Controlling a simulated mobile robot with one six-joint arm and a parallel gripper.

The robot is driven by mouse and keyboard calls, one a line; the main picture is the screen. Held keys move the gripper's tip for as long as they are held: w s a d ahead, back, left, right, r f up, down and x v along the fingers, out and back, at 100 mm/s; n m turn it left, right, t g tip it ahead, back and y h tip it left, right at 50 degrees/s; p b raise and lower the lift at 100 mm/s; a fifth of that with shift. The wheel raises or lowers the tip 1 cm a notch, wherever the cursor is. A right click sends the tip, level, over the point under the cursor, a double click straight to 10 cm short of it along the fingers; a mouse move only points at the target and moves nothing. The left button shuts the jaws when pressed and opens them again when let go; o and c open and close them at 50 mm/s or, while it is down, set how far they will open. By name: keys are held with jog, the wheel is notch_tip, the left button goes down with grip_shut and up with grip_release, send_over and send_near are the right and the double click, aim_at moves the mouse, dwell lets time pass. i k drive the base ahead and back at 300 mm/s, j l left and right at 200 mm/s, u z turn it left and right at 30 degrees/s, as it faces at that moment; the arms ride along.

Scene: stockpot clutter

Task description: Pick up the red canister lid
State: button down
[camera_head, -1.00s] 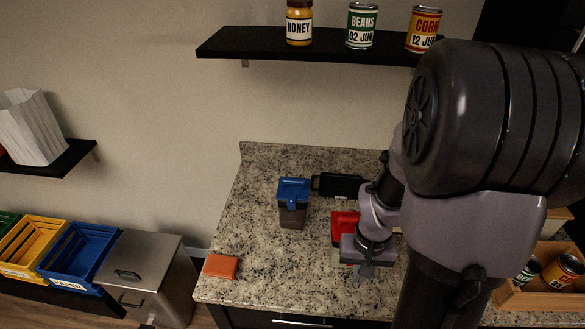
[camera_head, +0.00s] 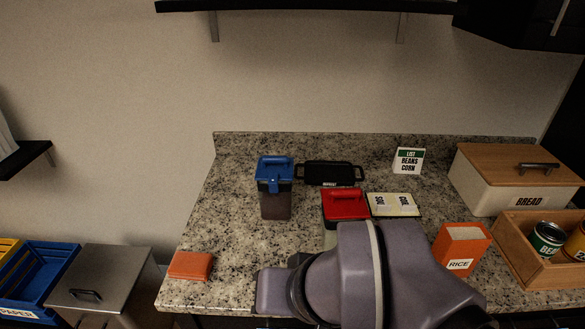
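My arm covers the canister's front and lower part. My arm reaches in from the bottom of the picture, in front of the canister. My gripper's fingers are not visible; they are hidden or below the picture edge.
A blue-lidded canister (camera_head: 275,188) stands left of the red lid, with a black tray (camera_head: 332,173) behind. An orange block (camera_head: 190,265) lies front left.

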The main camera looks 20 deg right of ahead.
aim_at(342, 203)
jog(key=z, duration=0.85)
